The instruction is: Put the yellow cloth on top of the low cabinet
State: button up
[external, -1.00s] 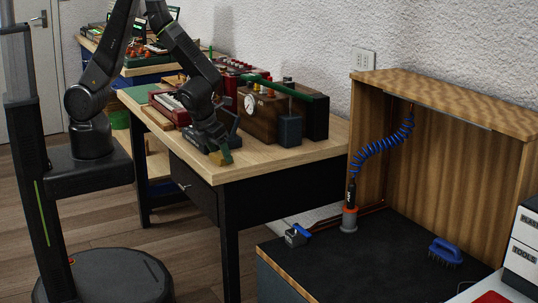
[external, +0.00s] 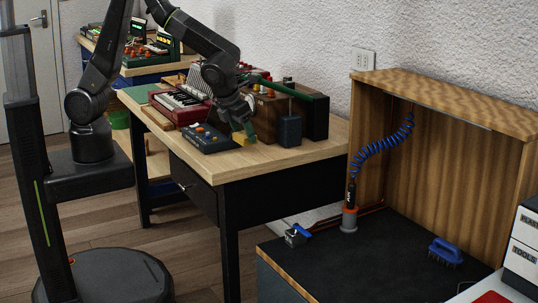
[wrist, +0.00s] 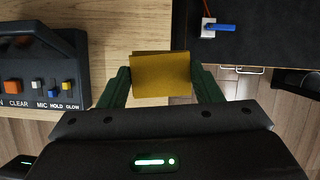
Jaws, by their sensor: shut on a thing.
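The yellow cloth (wrist: 160,75) is a folded, flat square held between the green fingers of my gripper (wrist: 162,88) in the wrist view. In the external view the cloth (external: 239,138) shows small beside my gripper (external: 247,131), which is above the wooden table's right part. The low cabinet (external: 385,255), which I take to be the black-topped unit with the wooden hood, stands at the lower right, apart from the cloth. Its dark top (wrist: 275,45) also shows at the upper right of the wrist view.
A dark button box (external: 207,139) and a brown box with a gauge (external: 262,112) stand on the table (external: 235,165). A blue-handled valve (external: 297,235), a coiled blue hose (external: 380,142) and a blue brush (external: 445,252) are at the cabinet. Its top's middle is clear.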

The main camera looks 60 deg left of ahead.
jog(key=w+d+f+m+h+b, duration=0.1)
jog(key=w+d+f+m+b, duration=0.1)
jog(key=w+d+f+b, duration=0.45)
jog(key=w+d+f+m+b, duration=0.1)
jog(key=w+d+f+b, duration=0.25)
jog(key=d+f, duration=0.6)
jog(key=w+d+f+m+h+b, duration=0.1)
jog(key=w+d+f+m+b, duration=0.1)
jog(key=w+d+f+b, duration=0.6)
jog(key=f, duration=0.2)
jog(key=s+d+f+p, duration=0.1)
jog(key=f, duration=0.1)
jog(key=d+f, duration=0.1)
jog(key=f, duration=0.2)
jog(key=shift+s+d, duration=0.25)
jog(key=shift+s, duration=0.1)
jog(key=shift+f, duration=0.15)
jog(key=o, duration=0.9)
jog(key=shift+o, duration=0.2)
